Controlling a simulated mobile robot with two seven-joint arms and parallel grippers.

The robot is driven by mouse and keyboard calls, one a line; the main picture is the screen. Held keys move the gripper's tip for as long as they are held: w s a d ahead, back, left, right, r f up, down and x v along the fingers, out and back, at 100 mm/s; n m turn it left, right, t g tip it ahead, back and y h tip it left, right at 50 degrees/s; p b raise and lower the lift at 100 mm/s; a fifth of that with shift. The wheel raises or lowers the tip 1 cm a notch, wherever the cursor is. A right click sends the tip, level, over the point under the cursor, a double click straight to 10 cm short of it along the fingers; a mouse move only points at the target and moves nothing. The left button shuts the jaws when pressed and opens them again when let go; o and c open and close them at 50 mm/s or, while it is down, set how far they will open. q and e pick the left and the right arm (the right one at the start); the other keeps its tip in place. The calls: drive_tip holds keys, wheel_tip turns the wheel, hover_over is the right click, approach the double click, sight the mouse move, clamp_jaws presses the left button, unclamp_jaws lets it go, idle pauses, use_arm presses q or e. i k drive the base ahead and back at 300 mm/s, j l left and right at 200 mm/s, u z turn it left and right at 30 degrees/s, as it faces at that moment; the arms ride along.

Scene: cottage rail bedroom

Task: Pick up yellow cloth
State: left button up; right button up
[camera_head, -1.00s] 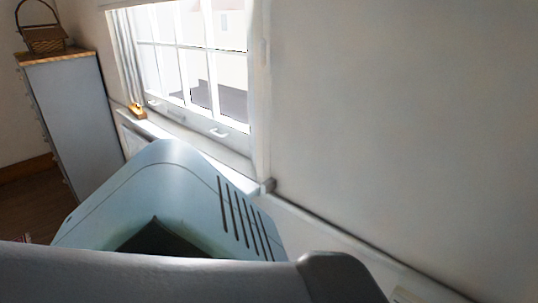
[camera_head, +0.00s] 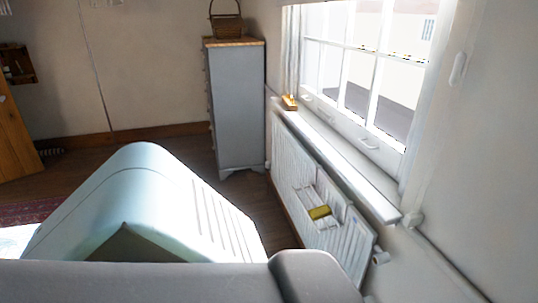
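A small yellow cloth (camera_head: 319,212) hangs on a white rack at the front of the white radiator (camera_head: 288,160) under the window. It lies to the right of my own pale body parts, which fill the lower left and middle of the view. Neither of my grippers can be made out in the head view.
A grey chest of drawers (camera_head: 237,105) with a wicker basket (camera_head: 226,22) on top stands against the back wall. A windowsill (camera_head: 345,160) juts out above the radiator, with a small yellowish object (camera_head: 289,102) at its far end. Dark wooden floor lies open before the chest.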

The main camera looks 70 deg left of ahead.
sight(317, 213)
drive_tip(key=u, duration=1.8)
drive_tip(key=i+j+z, duration=0.15)
drive_tip(key=z, duration=0.3)
drive_tip(key=i+j+z, duration=0.2)
drive_tip(key=z, duration=0.3)
drive_tip(key=i+j, duration=0.2)
drive_tip(key=j, duration=0.15)
drive_tip(key=i+j+z, duration=0.15)
drive_tip(key=j, duration=0.2)
drive_tip(key=i+j, duration=0.2)
drive_tip(key=j, duration=0.2)
drive_tip(key=i+j+z, duration=0.15)
drive_tip(key=j, duration=0.2)
